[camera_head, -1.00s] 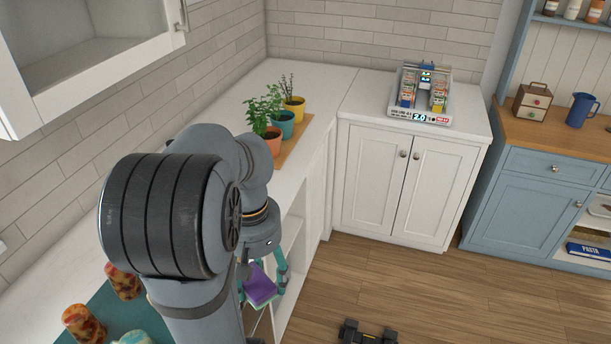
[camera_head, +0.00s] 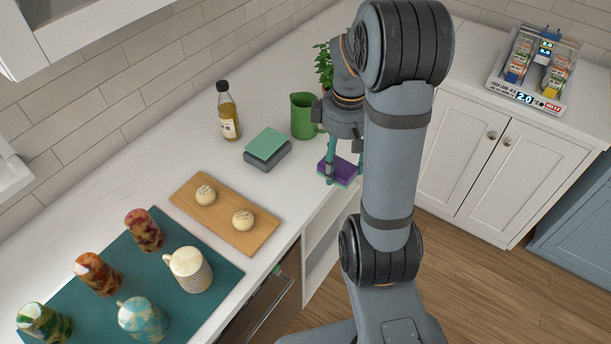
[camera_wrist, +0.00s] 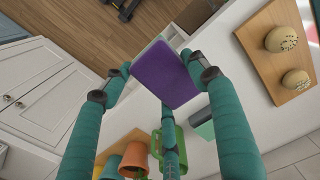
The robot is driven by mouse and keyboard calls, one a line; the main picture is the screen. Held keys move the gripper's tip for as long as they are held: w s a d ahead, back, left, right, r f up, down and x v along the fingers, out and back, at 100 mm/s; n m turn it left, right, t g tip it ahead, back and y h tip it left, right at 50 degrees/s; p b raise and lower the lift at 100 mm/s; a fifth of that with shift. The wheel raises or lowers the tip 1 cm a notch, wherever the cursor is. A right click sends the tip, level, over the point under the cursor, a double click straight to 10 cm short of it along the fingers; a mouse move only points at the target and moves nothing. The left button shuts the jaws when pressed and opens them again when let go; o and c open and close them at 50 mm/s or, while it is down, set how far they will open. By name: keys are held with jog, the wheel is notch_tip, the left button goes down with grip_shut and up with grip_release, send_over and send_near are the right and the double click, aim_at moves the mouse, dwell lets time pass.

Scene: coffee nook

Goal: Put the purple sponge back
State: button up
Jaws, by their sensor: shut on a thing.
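The purple sponge (camera_head: 340,174) is held between the fingers of my gripper (camera_head: 343,170), near the counter's front edge, to the right of the green mug. In the wrist view the purple sponge (camera_wrist: 164,76) sits flat-faced between the teal fingers of my gripper (camera_wrist: 160,74), with a thin pale green layer at its edge. A green sponge (camera_head: 266,143) lies on top of a dark grey block or holder (camera_head: 271,161) on the counter, to the left of my gripper. Whether that holder has room under the green sponge cannot be told.
A green mug (camera_head: 304,115) and an oil bottle (camera_head: 228,112) stand behind and beside the holder. A wooden board (camera_head: 221,224) with two round buns lies in front of it. Several patterned cups stand on a teal mat (camera_head: 224,283). Potted plants (camera_head: 323,66) are partly hidden behind my arm.

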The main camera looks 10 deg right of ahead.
jog(key=shift+w+a+f+n, duration=0.2)
jog(key=shift+w+f+n, duration=0.1)
jog(key=shift+w, duration=0.2)
jog(key=p, duration=0.4)
send_over(308, 173)
notch_tip(308, 173, down, 6)
jog(key=shift+s+d+f, duration=0.1)
jog(key=shift+d+f, duration=0.05)
jog(key=shift+f, duration=0.05)
jog(key=shift+w+f, duration=0.2)
jog(key=shift+f, duration=0.25)
notch_tip(308, 173, down, 4)
jog(key=shift+r+p, duration=0.25)
jog(key=shift+p, duration=0.45)
jog(key=shift+f, duration=0.1)
jog(key=shift+f+b, duration=0.15)
jog(key=shift+b, duration=0.15)
jog(key=o, duration=1.1)
